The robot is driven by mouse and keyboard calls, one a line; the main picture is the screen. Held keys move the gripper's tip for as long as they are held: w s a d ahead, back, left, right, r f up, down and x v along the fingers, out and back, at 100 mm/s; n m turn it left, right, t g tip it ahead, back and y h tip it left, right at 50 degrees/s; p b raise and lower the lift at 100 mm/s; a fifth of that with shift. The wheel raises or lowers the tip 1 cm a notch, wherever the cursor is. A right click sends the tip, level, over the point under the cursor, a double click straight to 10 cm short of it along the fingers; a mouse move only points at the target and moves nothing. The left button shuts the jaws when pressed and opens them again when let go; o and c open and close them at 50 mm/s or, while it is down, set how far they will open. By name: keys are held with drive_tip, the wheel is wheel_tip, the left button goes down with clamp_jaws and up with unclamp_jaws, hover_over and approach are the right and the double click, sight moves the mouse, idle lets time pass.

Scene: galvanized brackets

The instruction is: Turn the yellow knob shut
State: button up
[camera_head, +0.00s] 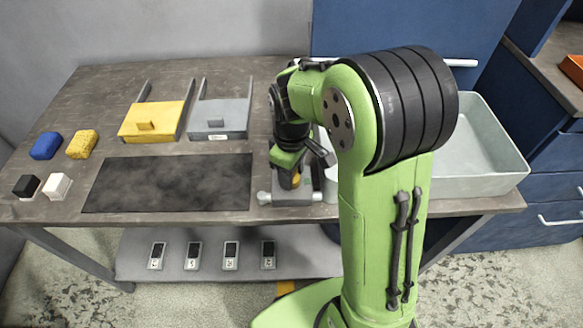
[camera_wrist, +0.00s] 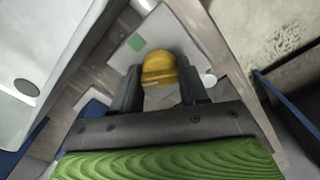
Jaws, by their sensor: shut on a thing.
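The yellow knob (camera_wrist: 158,70) sits on a light grey base plate with a green square mark (camera_wrist: 136,42) on it, in the wrist view. My gripper (camera_wrist: 158,88) is shut on the knob, with a dark finger on each side of it. In the head view my gripper (camera_head: 290,178) points down at the grey base (camera_head: 292,199) near the table's front edge. Only a small part of the yellow knob (camera_head: 296,180) shows there; the gripper hides most of it. I cannot tell from these views how far the knob is turned.
A dark mat (camera_head: 168,183) lies left of the base. Behind it are a yellow drawer box (camera_head: 152,120) and a grey one (camera_head: 219,118). Blue (camera_head: 46,145) and yellow (camera_head: 82,144) sponges and black (camera_head: 27,186) and white (camera_head: 57,186) blocks lie left. A grey bin (camera_head: 480,180) stands right.

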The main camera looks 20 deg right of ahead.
drive_tip(key=n+p, duration=0.1)
drive_tip(key=n, duration=0.5)
drive_tip(key=shift+n, duration=0.3)
idle(0.4)
drive_tip(key=o, duration=1.1)
drive_tip(key=shift+c, duration=0.2)
wheel_tip(320, 180, up, 16)
drive_tip(key=p, duration=0.5)
drive_tip(key=shift+f, duration=0.1)
